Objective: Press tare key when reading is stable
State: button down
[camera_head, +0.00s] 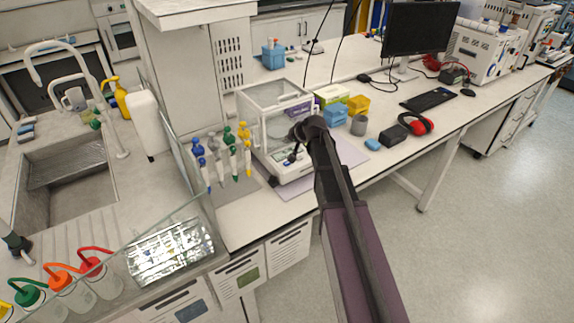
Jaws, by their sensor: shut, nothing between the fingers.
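An analytical balance (257,103) with a glass draft shield stands on the white bench, left of my arm. Its front panel (298,172), with display and keys, is low at the front. The tare key and the reading are too small to make out. My gripper (292,158) is shut and empty, pointing down just over or at the front of the balance. I cannot tell whether it touches the panel.
A rack of several coloured pipettes (228,155) stands close left of the balance. Blue and yellow boxes (357,104), a grey cup (359,125) and red ear defenders (421,126) lie to the right. A sink (65,170) is at far left.

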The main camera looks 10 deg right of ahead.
aim_at(287, 163)
jog(key=shift+f+b, duration=3.75)
jog(key=shift+f, duration=0.25)
jog(key=shift+f, duration=0.1)
jog(key=shift+f+b, duration=0.3)
jog(key=shift+b, duration=0.1)
jog(key=shift+f+b, duration=0.45)
jog(key=shift+r, duration=0.2)
jog(key=shift+r+p, duration=0.7)
jog(key=shift+p, duration=0.2)
notch_tip(287, 163, up, 5)
jog(key=p, duration=0.5)
